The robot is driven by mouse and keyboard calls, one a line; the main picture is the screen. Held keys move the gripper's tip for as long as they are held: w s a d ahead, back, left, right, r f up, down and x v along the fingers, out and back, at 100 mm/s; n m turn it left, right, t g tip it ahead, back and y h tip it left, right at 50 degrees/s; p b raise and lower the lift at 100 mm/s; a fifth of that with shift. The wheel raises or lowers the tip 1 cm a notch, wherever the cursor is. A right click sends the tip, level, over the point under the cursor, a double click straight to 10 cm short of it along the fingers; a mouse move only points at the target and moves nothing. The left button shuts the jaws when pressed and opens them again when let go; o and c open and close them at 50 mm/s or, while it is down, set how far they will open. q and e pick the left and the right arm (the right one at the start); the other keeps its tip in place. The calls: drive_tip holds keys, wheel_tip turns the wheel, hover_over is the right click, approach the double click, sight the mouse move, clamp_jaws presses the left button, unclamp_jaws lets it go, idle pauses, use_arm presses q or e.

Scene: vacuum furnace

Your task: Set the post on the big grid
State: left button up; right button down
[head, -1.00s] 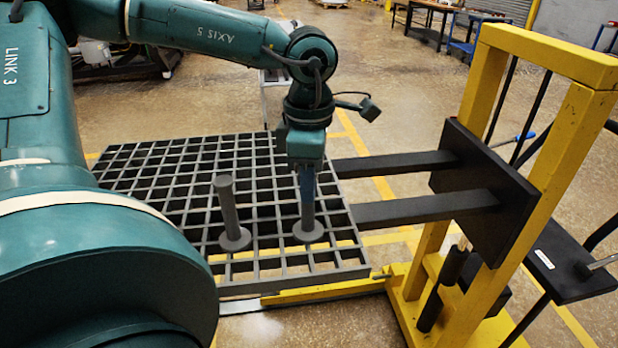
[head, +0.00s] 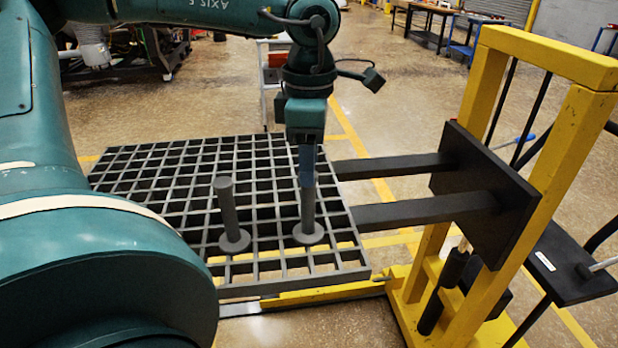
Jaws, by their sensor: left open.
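Two dark grey posts with round flat bases stand upright on the big grid (head: 130,172), a dark square lattice. The left post (head: 229,208) stands free near the grid's front. The right post (head: 308,214) stands to its right, near the grid's right side, its base resting on the bars. My left gripper (head: 307,178) points straight down at the top of the right post. Its fingers are open around or just above the post's top; the exact gap is hard to see. My right gripper is not in view.
The grid rests on dark forks (head: 420,210) of a yellow lift frame (head: 570,150) at the right. A yellow floor beam (head: 325,292) runs along the grid's front. Open floor lies behind. A small cart (head: 273,75) and workbenches (head: 430,15) stand farther back.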

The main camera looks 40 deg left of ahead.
use_arm(q)
wheel_tip(320, 180, up, 8)
drive_tip(key=shift+f, duration=0.15)
drive_tip(key=shift+f, duration=0.1)
idle(0.5)
